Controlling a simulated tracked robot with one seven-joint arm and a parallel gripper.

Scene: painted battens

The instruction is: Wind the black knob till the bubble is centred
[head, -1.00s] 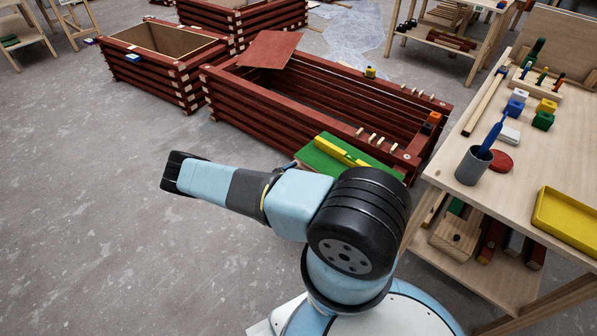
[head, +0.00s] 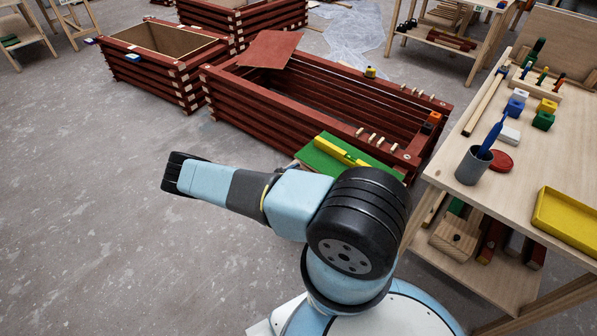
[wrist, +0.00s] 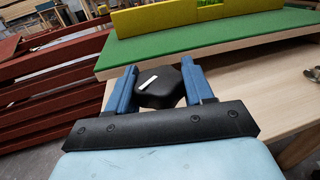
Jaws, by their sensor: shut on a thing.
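In the wrist view, my gripper (wrist: 160,90) has its two blue fingers on either side of the black knob (wrist: 158,92), shut on it. The knob carries a white mark on its top, tilted up to the right. It sits at the near edge of a green board (wrist: 215,38). A yellow level (wrist: 165,18) lies on the board; it also shows in the head view (head: 342,150). A bright green vial window (wrist: 208,4) is cut off by the top edge, so I cannot tell where the bubble is. In the head view my arm hides the gripper and knob.
A dark red batten frame (head: 290,115) stands behind the green board. On the right, a wooden table (head: 530,150) holds a grey cup (head: 473,166), a yellow tray (head: 568,220) and several blocks.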

